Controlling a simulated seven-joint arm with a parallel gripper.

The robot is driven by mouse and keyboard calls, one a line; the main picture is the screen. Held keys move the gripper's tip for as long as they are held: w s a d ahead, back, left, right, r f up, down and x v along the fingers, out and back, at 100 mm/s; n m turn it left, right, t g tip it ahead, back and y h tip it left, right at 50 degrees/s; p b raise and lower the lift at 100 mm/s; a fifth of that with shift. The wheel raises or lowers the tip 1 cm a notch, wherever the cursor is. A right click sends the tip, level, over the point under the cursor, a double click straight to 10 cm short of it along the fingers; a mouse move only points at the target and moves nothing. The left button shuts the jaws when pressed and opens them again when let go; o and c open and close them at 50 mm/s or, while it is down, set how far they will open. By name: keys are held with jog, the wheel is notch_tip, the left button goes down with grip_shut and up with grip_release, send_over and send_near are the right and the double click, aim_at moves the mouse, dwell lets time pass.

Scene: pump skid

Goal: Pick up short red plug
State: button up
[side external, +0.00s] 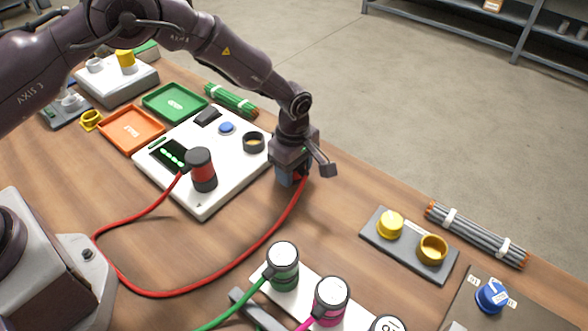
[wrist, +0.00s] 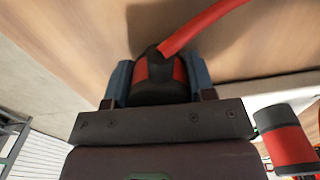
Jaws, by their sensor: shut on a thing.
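My gripper (wrist: 160,85) is shut on a red plug (wrist: 159,70) with a black collar. One finger lies on each side of it. A red cable (wrist: 205,28) leaves this plug. In the side external view my gripper (side external: 290,178) is low over the wooden table, just right of the white panel. Only a sliver of the held plug shows there, mostly hidden by the fingers. I cannot tell whether it touches the table. Another red plug (side external: 204,178) with a black top stands upright on the white panel, at the other end of the cable; it also shows in the wrist view (wrist: 291,146).
The white panel (side external: 205,205) has an empty dark ring socket (side external: 253,142) and a blue button (side external: 227,127). Green and pink plugs stand in front. A grey plate (side external: 408,265) with yellow parts lies to the right. Orange and green trays are behind left. Bare table lies around my gripper.

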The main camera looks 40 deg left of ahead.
jog(key=shift+r, duration=0.5)
jog(key=r, duration=0.2)
jog(key=shift+s+r, duration=0.2)
jog(key=shift+r, duration=0.2)
jog(key=s+a+r, duration=0.4)
jog(key=s+r, duration=0.5)
jog(key=s, duration=0.4)
jog(key=shift+r, duration=0.1)
